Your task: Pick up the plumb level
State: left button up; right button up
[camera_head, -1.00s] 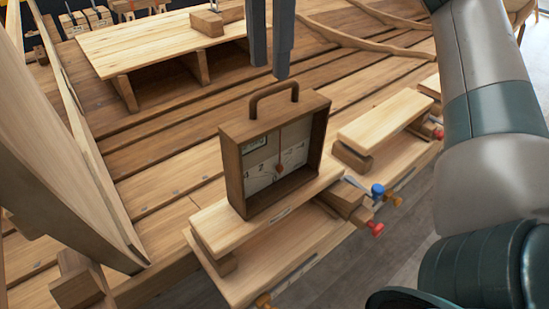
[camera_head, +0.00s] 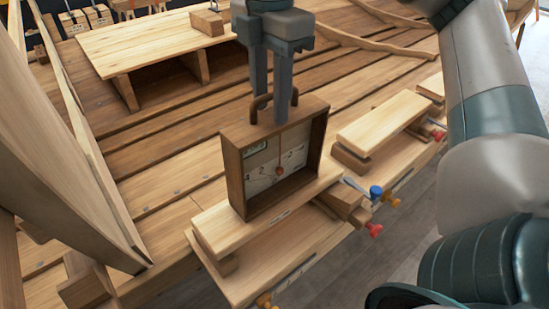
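The plumb level (camera_head: 236,165) is a brown wooden box frame with a pale dial face, a reddish pointer and a dark arched handle on top. It stands upright on a light wooden plank (camera_head: 214,232). My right gripper (camera_head: 269,112) points down from above, with its two fingers apart at the handle. The fingers overlap the handle in the picture, and part of the handle is hidden behind them. I cannot tell whether they touch it. My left gripper is not in view.
Another raised plank (camera_head: 385,118) lies to the right. Clamps with blue and red knobs (camera_head: 375,230) sit beside the level's plank. A low wooden bench (camera_head: 150,42) stands behind. A tall curved hull plank (camera_head: 60,150) rises at the left.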

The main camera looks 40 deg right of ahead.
aim_at(271, 115)
jog(key=shift+w+d+f+p, duration=0.15)
jog(key=shift+f+p, duration=0.3)
jog(key=shift+f, duration=1.55)
grip_shut()
